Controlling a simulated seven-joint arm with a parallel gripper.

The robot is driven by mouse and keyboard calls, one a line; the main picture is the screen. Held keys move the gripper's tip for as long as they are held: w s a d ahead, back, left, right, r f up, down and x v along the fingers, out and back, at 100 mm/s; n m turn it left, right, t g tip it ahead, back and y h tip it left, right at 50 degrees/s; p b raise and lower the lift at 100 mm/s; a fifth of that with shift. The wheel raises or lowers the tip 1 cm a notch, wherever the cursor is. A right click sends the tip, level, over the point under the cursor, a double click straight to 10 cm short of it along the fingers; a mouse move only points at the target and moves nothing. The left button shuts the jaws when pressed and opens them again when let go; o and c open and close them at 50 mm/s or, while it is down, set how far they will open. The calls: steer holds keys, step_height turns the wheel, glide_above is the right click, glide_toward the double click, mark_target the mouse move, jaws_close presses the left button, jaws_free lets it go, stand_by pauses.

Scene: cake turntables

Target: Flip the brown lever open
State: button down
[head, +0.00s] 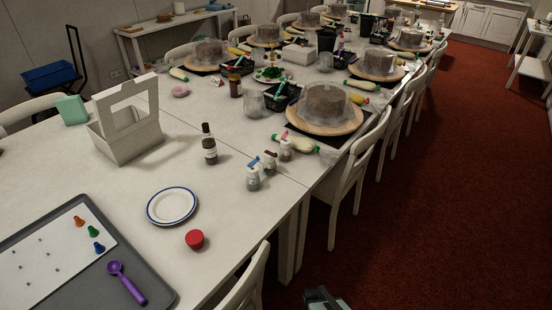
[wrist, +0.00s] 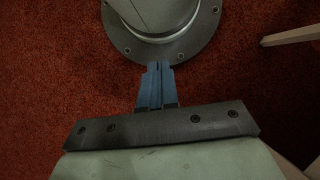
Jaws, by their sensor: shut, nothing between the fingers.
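Three small clear jars with coloured tops stand close together near the table's right edge in the head view. The front jar (head: 254,179) has a blue top piece, the middle jar (head: 269,163) a reddish-brown one and the rear jar (head: 285,151) a pink one. I cannot tell for sure which part is the brown lever; the reddish-brown piece (head: 270,154) is the closest match, too small to tell open or shut. My gripper (wrist: 157,68) is shut and empty over the red floor, away from the table. Part of it shows at the head view's bottom edge.
A dark bottle (head: 209,145), a white plate (head: 172,206) and a red round object (head: 195,239) stand near the jars. A cake turntable (head: 325,118) is behind them. White chairs (head: 350,180) line the table's right side. The red floor (head: 450,200) beyond them is clear.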

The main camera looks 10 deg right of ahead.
steer(key=w+d+r+t, duration=0.1)
steer(key=w+r+t, duration=0.2)
steer(key=w+r, duration=1)
steer(key=w+d+r+t, duration=0.3)
steer(key=w+r, duration=0.5)
steer(key=w, duration=0.8)
steer(key=w+a+r+n+t+y, duration=0.1)
steer(key=w+r+n, duration=0.3)
steer(key=r, duration=0.6)
steer(key=w+a+r+n+t+y, duration=0.2)
steer(key=w+r+n, duration=0.3)
steer(key=r, duration=0.5)
steer(key=w+a+r+n+t+y, duration=0.1)
steer(key=w+a+r+n+t, duration=0.2)
steer(key=r+n, duration=0.5)
step_height(320, 180, up, 3)
steer(key=shift+w+f, duration=0.2)
steer(key=shift+w, duration=0.6)
